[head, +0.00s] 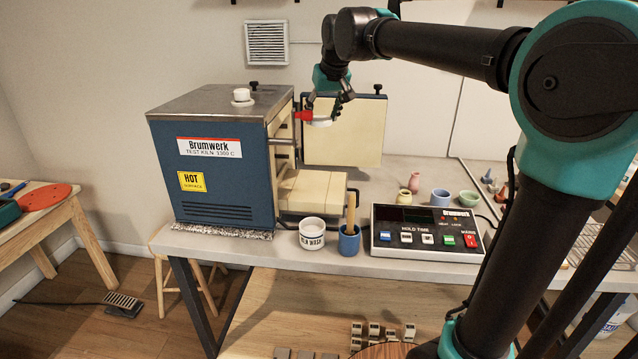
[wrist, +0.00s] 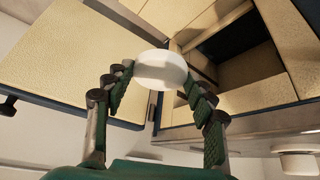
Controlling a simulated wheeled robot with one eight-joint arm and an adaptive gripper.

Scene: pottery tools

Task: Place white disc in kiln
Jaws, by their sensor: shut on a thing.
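My gripper (head: 327,108) is shut on the white disc (wrist: 162,70), which sits between the fingertips in the wrist view. In the head view the disc (head: 320,121) hangs in the air just right of the kiln's open front. The blue kiln (head: 215,160) stands at the left of the table, marked Brumwerk. Its dark chamber opening (wrist: 237,55) shows in the wrist view, beyond and to the right of the disc, framed by cream brick. The kiln's door (head: 342,135) is swung open behind the gripper, with its cream lining showing.
A cream block (head: 312,190) projects below the kiln's front. On the table are a kiln wash pot (head: 312,235), a blue cup (head: 349,241) with a wooden handle in it, a control box (head: 425,232) and several small coloured pots. A white knob (head: 241,97) tops the kiln.

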